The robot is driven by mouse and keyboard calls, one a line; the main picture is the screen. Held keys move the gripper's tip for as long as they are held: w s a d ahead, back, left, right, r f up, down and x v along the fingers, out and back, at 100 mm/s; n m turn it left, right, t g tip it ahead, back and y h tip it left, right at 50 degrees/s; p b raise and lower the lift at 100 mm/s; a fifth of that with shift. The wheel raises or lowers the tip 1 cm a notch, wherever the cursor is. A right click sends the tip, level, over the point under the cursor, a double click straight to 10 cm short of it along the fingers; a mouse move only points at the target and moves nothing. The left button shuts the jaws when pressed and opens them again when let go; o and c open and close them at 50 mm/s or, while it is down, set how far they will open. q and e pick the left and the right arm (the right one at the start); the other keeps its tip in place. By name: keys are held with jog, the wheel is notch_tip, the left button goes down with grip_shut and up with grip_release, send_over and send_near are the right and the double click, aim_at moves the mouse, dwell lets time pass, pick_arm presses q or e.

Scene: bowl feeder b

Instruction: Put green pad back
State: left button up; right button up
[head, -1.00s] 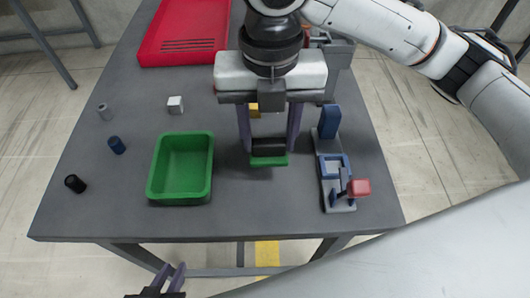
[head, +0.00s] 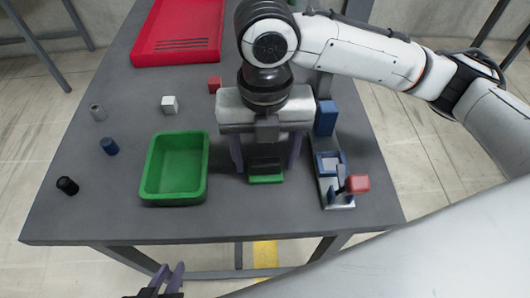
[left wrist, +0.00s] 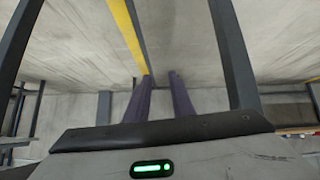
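The green pad (head: 266,179) with a black block (head: 265,163) on top is right of the green bin, near the table's front; it seems to rest on the table. My right gripper (head: 267,169) points down over it, with one finger on each side of the black block. The fingers look open, with narrow gaps beside the block. My left gripper (head: 170,280) is below the table's front edge, open and empty. Its two fingers show apart with nothing between them in the left wrist view (left wrist: 161,90).
The green bin (head: 174,198) is empty. A white cube (head: 169,104), a red cube (head: 214,85), small cylinders (head: 109,146) and a red tray (head: 149,58) are on the table (head: 90,215).

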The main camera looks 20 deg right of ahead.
aim_at(265, 160)
jog(key=shift+r, duration=0.15)
pick_arm(q)
jog(key=p, duration=0.1)
jog(key=r+p, duration=0.1)
jog(key=shift+s+a+r+p, duration=0.15)
jog(key=shift+s+a+p, duration=0.1)
jog(key=shift+s+p, duration=0.1)
pick_arm(e)
notch_tip(265, 160, up, 12)
